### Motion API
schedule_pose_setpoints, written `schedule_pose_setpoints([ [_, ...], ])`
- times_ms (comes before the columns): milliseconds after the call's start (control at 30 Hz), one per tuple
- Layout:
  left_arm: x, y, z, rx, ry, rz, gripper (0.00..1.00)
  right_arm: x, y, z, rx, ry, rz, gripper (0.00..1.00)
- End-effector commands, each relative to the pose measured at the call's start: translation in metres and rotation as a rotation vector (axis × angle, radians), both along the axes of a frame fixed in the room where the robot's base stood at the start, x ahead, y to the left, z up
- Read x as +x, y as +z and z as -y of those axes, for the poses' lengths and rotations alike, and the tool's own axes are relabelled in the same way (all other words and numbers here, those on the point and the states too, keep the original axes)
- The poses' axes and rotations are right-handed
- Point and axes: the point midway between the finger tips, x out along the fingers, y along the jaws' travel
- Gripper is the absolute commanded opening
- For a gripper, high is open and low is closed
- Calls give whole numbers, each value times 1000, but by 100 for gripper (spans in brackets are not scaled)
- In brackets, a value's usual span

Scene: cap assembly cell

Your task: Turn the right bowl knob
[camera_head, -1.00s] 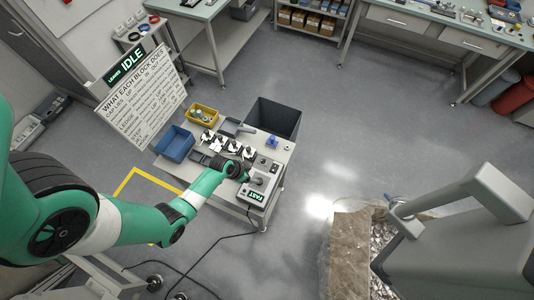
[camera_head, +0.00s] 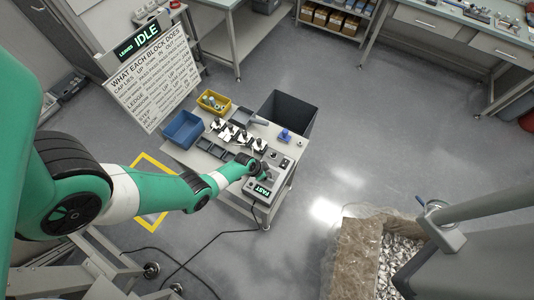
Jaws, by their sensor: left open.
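A grey control box (camera_head: 277,175) with a lit label reading FAST (camera_head: 261,190) sits at the right front corner of the small work table (camera_head: 208,172). My left arm reaches in from the left, and my left gripper (camera_head: 266,174) is open at the box's left side, just above the label. It is small and dark here, and I cannot tell whether it touches a knob. No knob can be made out clearly; the gripper and wrist cover part of the box. My right gripper is not in view.
Black-and-white blocks (camera_head: 236,134), a blue bin (camera_head: 184,130), a yellow bin (camera_head: 214,102) and a blue piece (camera_head: 285,135) are on the table. A dark open bin (camera_head: 290,112) stands behind. A carton of shiny parts (camera_head: 357,245) is at lower right. Cables cross the floor.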

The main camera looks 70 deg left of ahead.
Motion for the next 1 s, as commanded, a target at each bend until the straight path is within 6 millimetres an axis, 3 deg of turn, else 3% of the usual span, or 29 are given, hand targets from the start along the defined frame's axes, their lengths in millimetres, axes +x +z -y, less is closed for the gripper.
schedule_pose_setpoints([
  [200,0,1,0,0,0,1,72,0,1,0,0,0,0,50],
  [600,0,1,0,0,0,1,0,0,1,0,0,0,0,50],
  [1000,0,1,0,1,40,0,0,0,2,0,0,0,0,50],
])
